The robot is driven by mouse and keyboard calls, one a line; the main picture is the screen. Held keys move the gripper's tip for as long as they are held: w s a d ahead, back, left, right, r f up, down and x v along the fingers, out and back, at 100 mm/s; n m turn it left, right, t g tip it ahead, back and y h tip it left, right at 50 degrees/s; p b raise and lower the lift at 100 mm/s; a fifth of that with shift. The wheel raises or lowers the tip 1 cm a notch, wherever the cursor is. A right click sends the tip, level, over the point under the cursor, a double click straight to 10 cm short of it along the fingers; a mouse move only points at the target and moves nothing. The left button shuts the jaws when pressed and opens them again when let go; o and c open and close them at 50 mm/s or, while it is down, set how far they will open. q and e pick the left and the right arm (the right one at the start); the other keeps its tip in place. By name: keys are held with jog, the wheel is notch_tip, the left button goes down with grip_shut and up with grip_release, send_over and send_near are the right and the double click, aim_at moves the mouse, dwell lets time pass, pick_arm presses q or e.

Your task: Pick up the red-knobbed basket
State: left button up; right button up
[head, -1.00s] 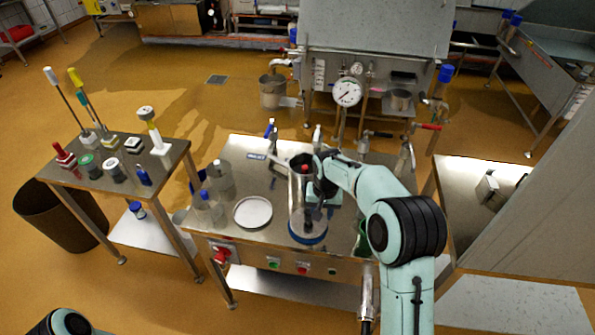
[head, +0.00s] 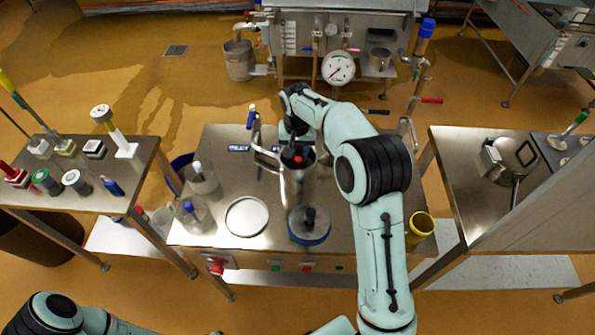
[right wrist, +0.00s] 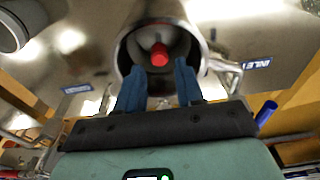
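The red-knobbed basket shows by its red knob (head: 298,160) inside the mouth of an upright metal cylinder on the steel table. In the right wrist view the red knob (right wrist: 159,54) sits in the middle of the round opening; the rest of the basket is hidden in shadow. My right gripper (head: 293,138) is just behind the cylinder mouth in the head view. In the right wrist view its two blue fingers (right wrist: 160,72) are apart, empty, and point toward the knob without visibly holding it. My left gripper is out of view; only part of that arm shows at bottom left.
A blue-rimmed vessel with a black knob (head: 309,225) and a white disc (head: 247,216) stand in front of the cylinder. Clear vessels (head: 194,214) stand at left. A yellow cup (head: 420,227) is at the right edge. Pipes and a gauge (head: 338,69) are behind.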

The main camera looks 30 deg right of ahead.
aim_at(298, 159)
jog(key=shift+w+f, duration=0.15)
jog(key=shift+f, duration=0.5)
jog(key=shift+w+f, duration=0.15)
jog(key=shift+f, duration=0.45)
jog(key=f, duration=0.5)
jog(key=shift+w+d, duration=0.2)
jog(key=shift+d, duration=0.1)
jog(key=shift+c, duration=0.3)
jog(key=shift+r, duration=0.1)
grip_shut()
